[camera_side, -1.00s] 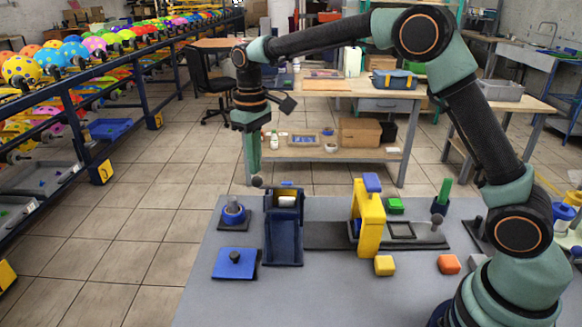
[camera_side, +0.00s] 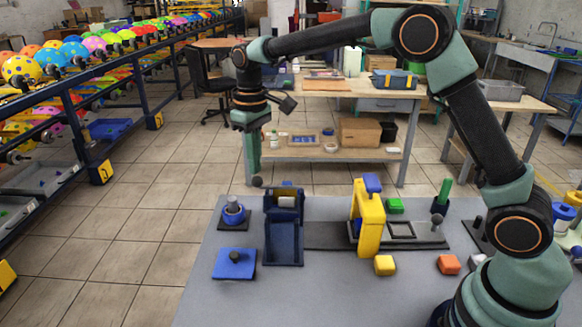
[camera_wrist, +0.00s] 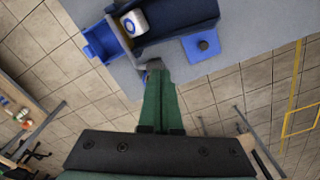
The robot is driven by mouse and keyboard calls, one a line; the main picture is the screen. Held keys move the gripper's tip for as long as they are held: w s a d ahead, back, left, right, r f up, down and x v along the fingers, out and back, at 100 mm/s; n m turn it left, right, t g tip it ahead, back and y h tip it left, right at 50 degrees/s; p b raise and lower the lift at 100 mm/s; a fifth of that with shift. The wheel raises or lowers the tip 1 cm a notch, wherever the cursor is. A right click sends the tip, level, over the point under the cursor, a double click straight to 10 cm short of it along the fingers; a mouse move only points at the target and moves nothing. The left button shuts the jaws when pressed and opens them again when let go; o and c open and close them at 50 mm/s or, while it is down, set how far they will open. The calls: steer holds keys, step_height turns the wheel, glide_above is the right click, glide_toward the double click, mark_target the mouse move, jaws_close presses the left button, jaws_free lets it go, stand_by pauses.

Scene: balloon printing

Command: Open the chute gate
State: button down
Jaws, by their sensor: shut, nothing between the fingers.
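The dark blue chute (camera_side: 283,243) stands at the left part of the grey table, and its sloped body also shows at the top of the wrist view (camera_wrist: 185,18). A white block with a blue mark (camera_wrist: 133,22) sits in its upper end, next to a brighter blue open-sided part (camera_wrist: 101,42). I cannot tell for sure which part is the gate.
A blue plate with a dark knob (camera_side: 235,262) lies left of the chute, with a blue round holder (camera_side: 234,213) behind it. A yellow press (camera_side: 368,222) stands to the right. Yellow (camera_side: 384,265) and red (camera_side: 449,264) blocks lie in front. The table's front middle is clear.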

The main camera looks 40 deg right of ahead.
mark_target(256, 180)
steer(key=shift+d+f, duration=0.1)
steer(key=shift+f, duration=2.8)
steer(key=shift+r, duration=0.25)
step_height(256, 180, up, 13)
